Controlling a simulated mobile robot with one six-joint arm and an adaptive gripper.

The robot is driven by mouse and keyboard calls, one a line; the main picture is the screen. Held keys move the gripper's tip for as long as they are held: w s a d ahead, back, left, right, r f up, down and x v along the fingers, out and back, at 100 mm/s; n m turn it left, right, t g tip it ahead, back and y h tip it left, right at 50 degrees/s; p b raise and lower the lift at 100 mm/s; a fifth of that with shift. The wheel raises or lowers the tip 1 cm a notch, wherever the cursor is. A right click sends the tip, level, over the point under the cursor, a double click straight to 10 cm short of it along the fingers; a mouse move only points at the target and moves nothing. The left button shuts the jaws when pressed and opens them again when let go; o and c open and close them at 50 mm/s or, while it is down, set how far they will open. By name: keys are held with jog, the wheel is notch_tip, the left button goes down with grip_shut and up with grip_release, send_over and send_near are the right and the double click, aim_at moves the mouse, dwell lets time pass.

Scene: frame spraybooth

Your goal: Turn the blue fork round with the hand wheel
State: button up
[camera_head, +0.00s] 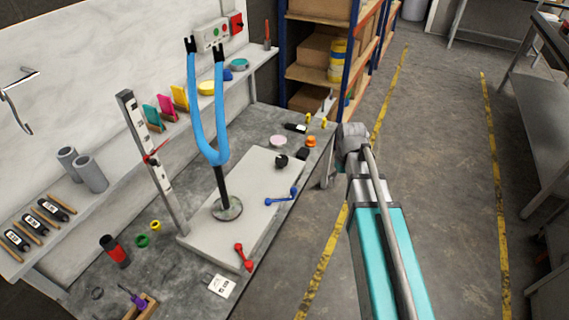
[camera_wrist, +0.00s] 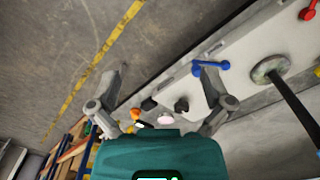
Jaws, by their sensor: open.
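The blue fork (camera_head: 222,150) stands upright, prongs up, on a dark post with a round foot (camera_head: 228,208) on a pale plate (camera_head: 205,238). A blue lever with round ends (camera_head: 282,197) and a red one (camera_head: 243,257) sit at the plate's near edge. A black knob (camera_head: 282,161) is by its far end. I cannot tell which is the hand wheel. My gripper (camera_wrist: 160,82) is open and empty; one fingertip overlaps the blue lever (camera_wrist: 225,65) in the wrist view, contact unclear.
A tall marked post (camera_head: 152,165) stands behind the plate. An orange piece (camera_head: 311,141) and a pink disc (camera_head: 278,140) lie at the bench's far end. Shelves (camera_head: 335,75) stand beyond. Floor (camera_head: 440,150) is clear to the right.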

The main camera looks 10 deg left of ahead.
jog(key=w+a+f+n+b, duration=0.2)
jog(key=w+a+f+n, duration=0.15)
jog(key=w+a, duration=0.45)
jog(key=w+a+f+n+b, duration=0.25)
jog(key=w+a+n, duration=0.2)
jog(key=w, duration=0.65)
jog(key=n+b, duration=0.3)
jog(key=n, duration=0.5)
send_over(282, 159)
notch_tip(282, 159, down, 2)
jog(key=shift+f, duration=0.15)
notch_tip(282, 159, down, 14)
jog(key=b, duration=1.3)
jog(key=shift+r, duration=0.25)
jog(key=shift+b, duration=0.3)
